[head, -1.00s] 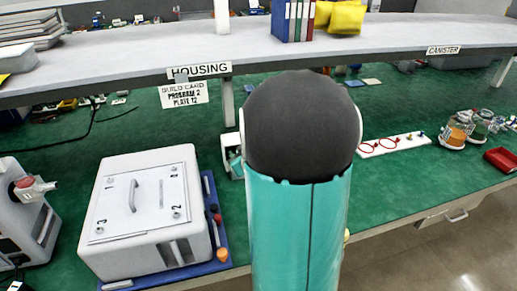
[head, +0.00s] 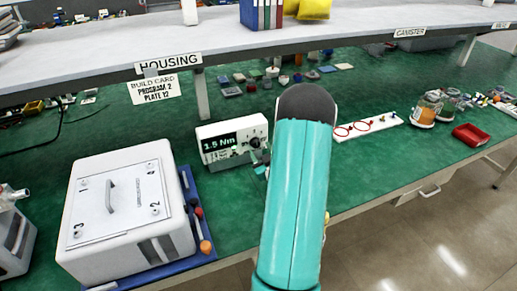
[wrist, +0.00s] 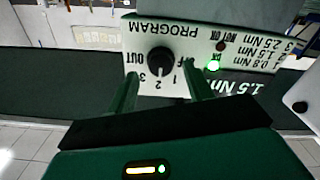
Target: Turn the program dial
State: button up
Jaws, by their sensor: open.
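The program dial (wrist: 160,61) is a round black knob on a white panel, seen upside down in the wrist view, with marks 1, 2, 3 and OUT around it. In the head view my gripper (head: 260,160) is partly hidden by my arm, just in front of the dial.
A build card (head: 154,88) reads PROGRAM 2, PLATE 12. A white housing box (head: 120,205) stands left on a blue tray (head: 204,232). A white strip with red rings (head: 367,126) lies to the right. Shelf (head: 370,32) overhead.

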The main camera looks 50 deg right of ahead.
aim_at(256, 143)
jog(key=shift+x, duration=1.2)
jog(key=c, duration=1)
jog(key=shift+o, duration=0.2)
jog(key=shift+n, duration=0.5)
jog(key=n, duration=0.3)
jog(key=shift+n, duration=0.4)
jog(key=n, duration=0.4)
jog(key=shift+n, duration=0.3)
jog(key=n, duration=0.8)
jog(key=shift+n, duration=0.3)
jog(key=shift+r, duration=0.1)
